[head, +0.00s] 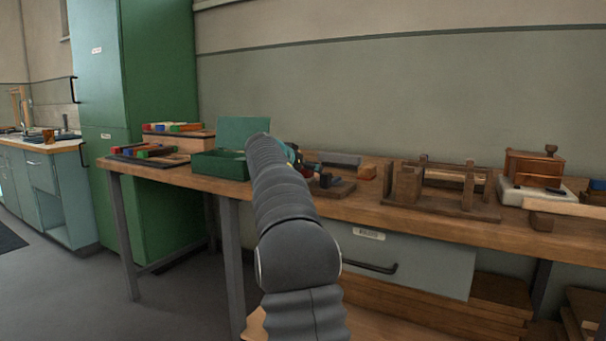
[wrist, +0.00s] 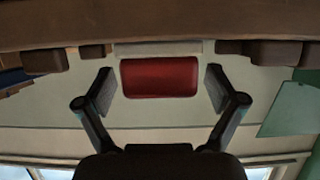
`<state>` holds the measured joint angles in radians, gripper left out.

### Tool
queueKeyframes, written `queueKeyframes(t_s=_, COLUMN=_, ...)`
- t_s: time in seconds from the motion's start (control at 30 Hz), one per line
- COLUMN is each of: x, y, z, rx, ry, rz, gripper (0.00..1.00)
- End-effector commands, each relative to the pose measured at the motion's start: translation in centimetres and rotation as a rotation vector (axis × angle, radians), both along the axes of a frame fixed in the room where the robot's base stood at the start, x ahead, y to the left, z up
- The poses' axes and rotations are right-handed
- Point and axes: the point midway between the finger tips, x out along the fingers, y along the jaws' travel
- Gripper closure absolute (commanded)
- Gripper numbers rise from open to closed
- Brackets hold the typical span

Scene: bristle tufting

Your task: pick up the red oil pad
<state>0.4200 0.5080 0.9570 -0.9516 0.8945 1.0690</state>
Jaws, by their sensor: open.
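The red oil pad (wrist: 160,78) is a rounded red block in the wrist view, between my two fingers with a gap on each side. Behind it is a pale grey strip (wrist: 158,47). My gripper (wrist: 160,82) is open, with one finger to each side of the pad, and neither finger appears to touch it. In the head view my arm hides most of the gripper and I cannot make out the pad clearly there.
A green open box (head: 222,165) stands on the wooden bench (head: 350,205) left of my arm. Racks with coloured blocks (head: 150,151) lie farther left. A wooden frame (head: 440,185) stands to the right, beside a white-based wooden device (head: 532,180). A green cabinet (head: 125,70) stands behind the bench's left end.

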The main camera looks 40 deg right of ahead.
Motion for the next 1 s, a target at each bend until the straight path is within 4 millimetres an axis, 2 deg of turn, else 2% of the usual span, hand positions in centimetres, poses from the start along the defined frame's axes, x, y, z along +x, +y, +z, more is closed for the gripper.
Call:
queueKeyframes(t_s=0.17, x=0.0, y=0.0, z=0.1, rx=-0.001, ry=-0.001, rz=0.001, gripper=0.06)
queueKeyframes(t_s=0.27, x=0.0, y=0.0, z=0.0, rx=-0.001, ry=-0.001, rz=0.001, gripper=0.26)
queueKeyframes(t_s=0.43, x=0.0, y=0.0, z=0.0, rx=-0.001, ry=-0.001, rz=0.001, gripper=0.69)
queueKeyframes(t_s=0.47, x=0.0, y=0.0, z=0.0, rx=-0.001, ry=-0.001, rz=0.001, gripper=0.71)
queueKeyframes(t_s=0.77, x=0.0, y=0.0, z=0.2, rx=-0.001, ry=-0.001, rz=0.001, gripper=0.71)
queueKeyframes(t_s=1.0, x=0.1, y=0.0, z=2.3, rx=-0.001, ry=-0.004, rz=0.001, gripper=0.71)
